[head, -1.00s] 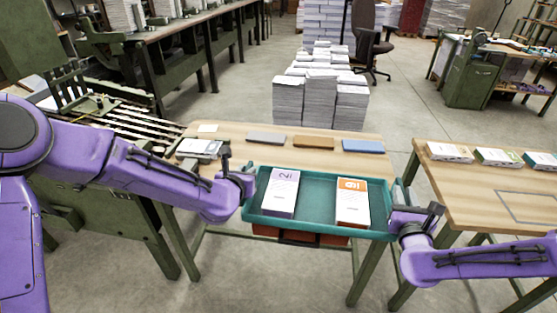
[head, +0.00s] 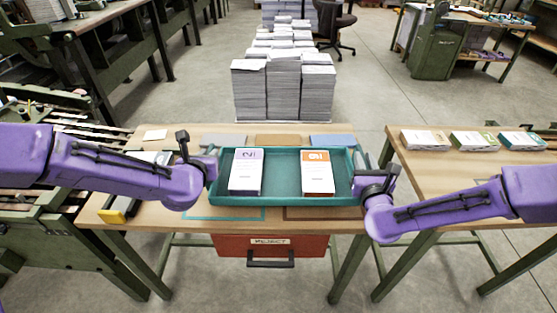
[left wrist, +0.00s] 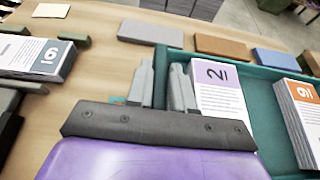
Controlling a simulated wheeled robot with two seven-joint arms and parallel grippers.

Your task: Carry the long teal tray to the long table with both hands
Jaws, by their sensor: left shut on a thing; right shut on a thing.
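The long teal tray (head: 282,201) is held level between my two grippers, over the front part of the wooden table in the middle. It carries a purple-labelled stack marked 2 (head: 246,172) on its left and an orange-labelled stack marked 9 or 6 (head: 317,172) on its right. My left gripper (head: 208,160) is shut on the tray's left end; the left wrist view shows its fingers (left wrist: 163,88) at the tray wall. My right gripper (head: 374,182) is shut on the tray's right end. The exact contact at the right is partly hidden.
A second wooden table (head: 440,175) stands at the right with several labelled stacks along its back. A red drawer (head: 271,246) hangs under the middle table. Paper stacks (head: 284,90) stand behind it. Grey, brown and blue blocks lie along the middle table's back edge.

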